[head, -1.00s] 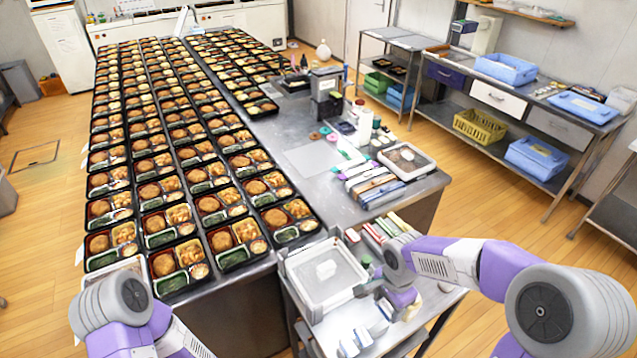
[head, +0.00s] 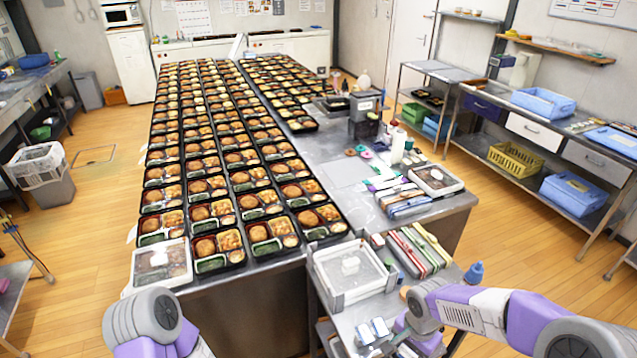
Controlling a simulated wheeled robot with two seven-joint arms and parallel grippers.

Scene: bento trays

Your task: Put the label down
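I cannot pick out the label for certain. A small white piece (head: 350,265) lies in a clear white-rimmed tray (head: 322,290) on the cart beside the big table; I cannot tell if it is a label. My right arm comes in from the right and bends down over the cart's front part. My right gripper (head: 402,349) is at the lower edge, mostly hidden by its own wrist, so its fingers and anything between them cannot be made out. Of my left arm only grey and purple links show at the bottom left; its gripper is out of view.
Rows of filled bento trays (head: 223,242) cover most of the long table. A lidded clear box (head: 160,268) sits at its near left corner. Coloured strips (head: 420,250) lie at the cart's right. Small pale blocks (head: 372,331) lie near my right wrist.

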